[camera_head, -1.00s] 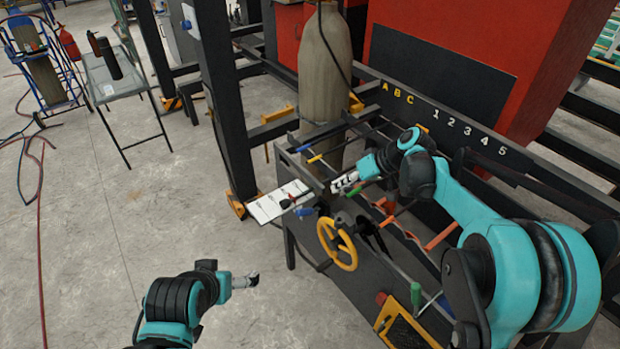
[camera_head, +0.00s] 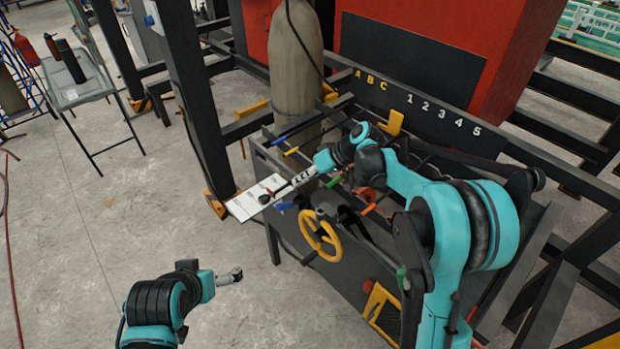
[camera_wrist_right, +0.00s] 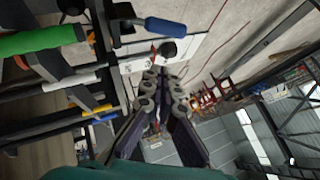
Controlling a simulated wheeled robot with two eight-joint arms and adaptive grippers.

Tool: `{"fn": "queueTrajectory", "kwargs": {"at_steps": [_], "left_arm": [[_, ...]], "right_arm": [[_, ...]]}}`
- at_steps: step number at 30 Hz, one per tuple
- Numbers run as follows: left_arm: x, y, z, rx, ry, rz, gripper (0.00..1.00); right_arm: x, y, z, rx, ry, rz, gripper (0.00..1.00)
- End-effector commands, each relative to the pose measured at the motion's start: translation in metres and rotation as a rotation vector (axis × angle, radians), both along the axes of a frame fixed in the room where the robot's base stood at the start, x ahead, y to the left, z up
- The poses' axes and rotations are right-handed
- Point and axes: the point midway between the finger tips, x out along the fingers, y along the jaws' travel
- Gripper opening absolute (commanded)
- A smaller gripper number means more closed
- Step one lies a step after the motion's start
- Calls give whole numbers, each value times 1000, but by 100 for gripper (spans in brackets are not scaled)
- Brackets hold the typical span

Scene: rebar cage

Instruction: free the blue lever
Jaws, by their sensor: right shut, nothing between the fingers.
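A blue lever handle (camera_head: 285,206) sticks out at the left end of the rebar rack, near the yellow handwheel. A blue handle also shows at the top of the right wrist view (camera_wrist_right: 165,27), apart from the fingers. My right gripper (camera_head: 298,180) is shut and empty above the rack's left end. In the right wrist view its fingertips (camera_wrist_right: 164,73) point at a black knob (camera_wrist_right: 167,48) with red beside it. My left gripper (camera_head: 236,274) hangs over open floor at the lower left; its finger state is too small to tell.
The yellow handwheel (camera_head: 320,236) is on the rack's front. A white board (camera_head: 243,207) lies at its left end. A second blue-ended bar (camera_head: 280,140) and a green handle (camera_wrist_right: 42,41) are close by. A gas cylinder (camera_head: 297,60) stands behind.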

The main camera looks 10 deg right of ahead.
Motion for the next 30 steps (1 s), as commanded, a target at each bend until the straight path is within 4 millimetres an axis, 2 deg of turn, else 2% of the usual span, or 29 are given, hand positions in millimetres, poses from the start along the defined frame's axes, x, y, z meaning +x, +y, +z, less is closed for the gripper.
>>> {"fn": "queueTrajectory", "kwargs": {"at_steps": [1, 4, 12, 30], "left_arm": [[0, 0, -6, 0, 0, 0, 100], [0, 0, -12, 0, 0, 0, 100], [0, 0, -24, 0, 0, 0, 100], [0, 0, -24, 0, 0, 0, 100]], "right_arm": [[2, 8, -11, 0, 0, 2, 0], [6, 21, -26, -1, 0, 3, 0], [-8, 29, -54, 0, 1, -1, 0], [-11, 32, -58, -10, -7, 0, 0]]}}
